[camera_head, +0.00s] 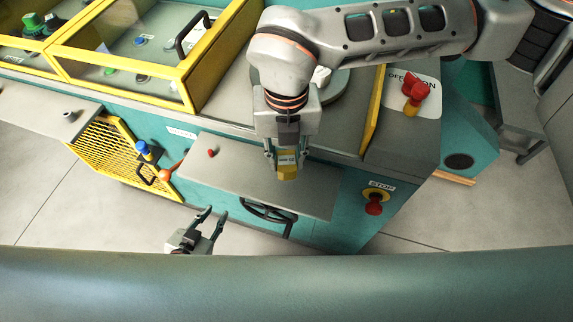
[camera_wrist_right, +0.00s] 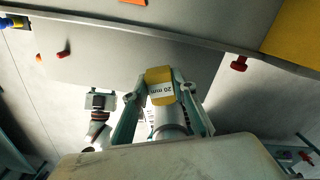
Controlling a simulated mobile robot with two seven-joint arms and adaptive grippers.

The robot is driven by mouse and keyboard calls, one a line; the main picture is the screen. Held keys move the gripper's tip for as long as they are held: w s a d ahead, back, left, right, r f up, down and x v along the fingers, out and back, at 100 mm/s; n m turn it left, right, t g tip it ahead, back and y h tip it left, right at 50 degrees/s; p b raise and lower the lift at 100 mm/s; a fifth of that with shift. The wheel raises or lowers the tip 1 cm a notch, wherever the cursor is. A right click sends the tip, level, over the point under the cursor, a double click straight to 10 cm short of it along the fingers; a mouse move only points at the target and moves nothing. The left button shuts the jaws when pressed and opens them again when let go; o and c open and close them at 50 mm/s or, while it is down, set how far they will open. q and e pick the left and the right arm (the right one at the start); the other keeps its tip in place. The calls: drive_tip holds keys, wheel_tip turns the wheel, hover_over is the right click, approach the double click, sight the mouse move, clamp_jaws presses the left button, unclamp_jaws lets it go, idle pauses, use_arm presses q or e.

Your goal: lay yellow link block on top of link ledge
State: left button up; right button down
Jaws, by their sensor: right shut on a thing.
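The yellow link block (camera_head: 287,172), a small yellow piece with a pale label band, is held in my right gripper (camera_head: 285,160). In the right wrist view the block (camera_wrist_right: 158,75) sits between the fingertips (camera_wrist_right: 160,92), and its label reads "20 mm". The grey ledge (camera_head: 225,175) sticks out from the teal machine front. The block appears over its right part in the head view; whether it touches the ledge cannot be told. My left gripper (camera_head: 213,213) is open and empty in front of the ledge's near edge, low in the head view.
A small red knob (camera_head: 211,153) is on the ledge. A red stop button (camera_head: 374,207) is to the right. A yellow mesh guard (camera_head: 115,158) and an orange ball knob (camera_head: 165,174) are to the left.

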sight(286, 169)
wheel_tip(286, 169, down, 4)
drive_tip(key=shift+f, duration=0.1)
idle(0.4)
drive_tip(key=shift+f, duration=0.15)
drive_tip(key=c, duration=1.6)
unclamp_jaws()
drive_tip(key=shift+c, duration=0.2)
